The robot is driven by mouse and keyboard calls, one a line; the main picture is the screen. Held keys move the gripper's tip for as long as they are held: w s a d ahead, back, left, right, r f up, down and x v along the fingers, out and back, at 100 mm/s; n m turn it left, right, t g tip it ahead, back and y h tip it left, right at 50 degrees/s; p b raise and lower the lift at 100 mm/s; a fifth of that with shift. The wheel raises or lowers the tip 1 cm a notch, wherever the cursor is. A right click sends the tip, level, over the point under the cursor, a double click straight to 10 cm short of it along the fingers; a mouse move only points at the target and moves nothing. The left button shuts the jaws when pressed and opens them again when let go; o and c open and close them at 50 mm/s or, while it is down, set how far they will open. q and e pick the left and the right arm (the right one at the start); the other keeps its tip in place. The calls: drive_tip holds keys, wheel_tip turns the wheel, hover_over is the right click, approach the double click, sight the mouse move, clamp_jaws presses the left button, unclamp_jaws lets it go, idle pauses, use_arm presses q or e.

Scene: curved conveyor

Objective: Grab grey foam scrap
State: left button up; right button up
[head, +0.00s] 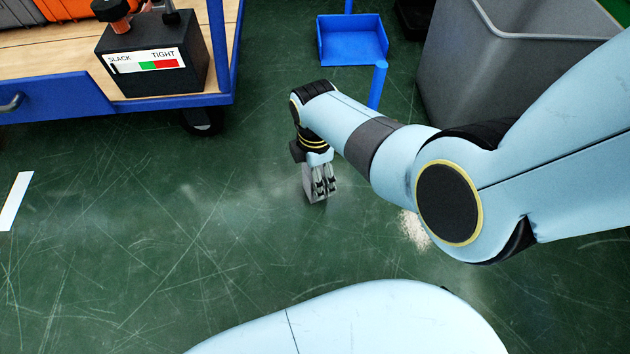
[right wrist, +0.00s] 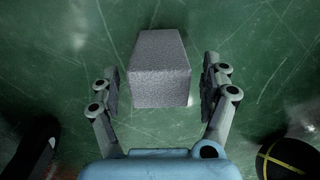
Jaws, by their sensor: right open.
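The grey foam scrap (right wrist: 160,68) is a speckled block on the green floor. In the right wrist view it sits between the two fingers of my right gripper (right wrist: 161,88). The gripper is open, with a visible gap on each side of the block. In the head view my right gripper (head: 322,182) points down at the floor near the middle, and part of the foam scrap (head: 308,188) shows beside the fingers. The rest of the scrap is hidden behind them there. My left gripper is not in view.
A blue cart (head: 60,125) carries a black SLACK/TIGHT box (head: 155,60) at the upper left. A large grey bin (head: 470,75) and a blue dustpan (head: 352,42) stand beyond my right arm. A pale pile (head: 413,228) lies under that arm. The floor at left is clear.

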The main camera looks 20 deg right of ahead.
drive_tip(key=c, duration=0.9)
drive_tip(key=shift+o, duration=0.2)
drive_tip(key=shift+r, duration=0.15)
